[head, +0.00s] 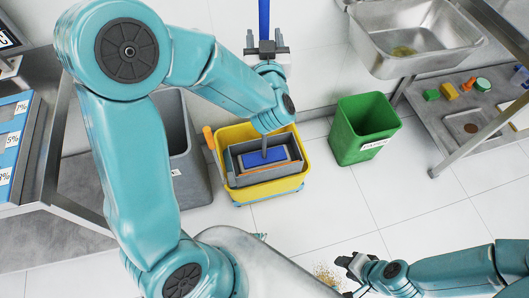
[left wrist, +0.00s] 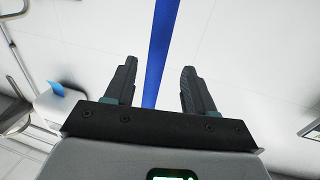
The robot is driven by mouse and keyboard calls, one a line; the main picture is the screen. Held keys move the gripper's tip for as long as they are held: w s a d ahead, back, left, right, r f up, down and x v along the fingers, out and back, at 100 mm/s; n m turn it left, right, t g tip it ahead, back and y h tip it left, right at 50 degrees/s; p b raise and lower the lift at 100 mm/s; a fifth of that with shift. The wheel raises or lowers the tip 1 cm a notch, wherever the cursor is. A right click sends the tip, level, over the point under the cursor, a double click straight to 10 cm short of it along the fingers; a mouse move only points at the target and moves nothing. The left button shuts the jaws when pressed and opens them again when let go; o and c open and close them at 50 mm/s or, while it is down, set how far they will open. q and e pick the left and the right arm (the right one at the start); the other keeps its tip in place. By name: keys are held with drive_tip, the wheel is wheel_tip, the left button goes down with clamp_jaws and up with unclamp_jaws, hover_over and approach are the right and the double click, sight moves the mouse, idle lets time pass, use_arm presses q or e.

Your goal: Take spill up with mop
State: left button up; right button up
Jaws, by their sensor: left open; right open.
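The mop's blue handle (head: 264,18) rises at the top of the head view, and its blue head (head: 265,158) sits in the grey wringer of the yellow bucket (head: 288,187). My left gripper (head: 266,44) is open at the handle. In the left wrist view the handle (left wrist: 160,50) runs between the open fingers of my left gripper (left wrist: 155,82), with gaps on both sides. Part of the mop is hidden by my left arm. The spill (head: 326,274) is a brown, speckled patch on the floor. My right gripper (head: 350,265) is open and empty beside it.
A grey bin (head: 194,185) stands left of the bucket and a green bin (head: 352,143) right of it. A steel sink (head: 392,65) and a low shelf (head: 425,110) with small items are at the upper right. Tiled floor is clear between the green bin and spill.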

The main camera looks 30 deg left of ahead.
sight(264, 29)
use_arm(q)
drive_tip(key=x, duration=0.3)
drive_tip(key=p+x, duration=0.1)
drive_tip(key=x, duration=0.1)
drive_tip(key=shift+w+a+f, duration=0.1)
drive_tip(key=shift+w+f, duration=0.25)
drive_tip(key=shift+c, duration=0.3)
drive_tip(key=shift+r, duration=0.1)
drive_tip(key=c, duration=0.9)
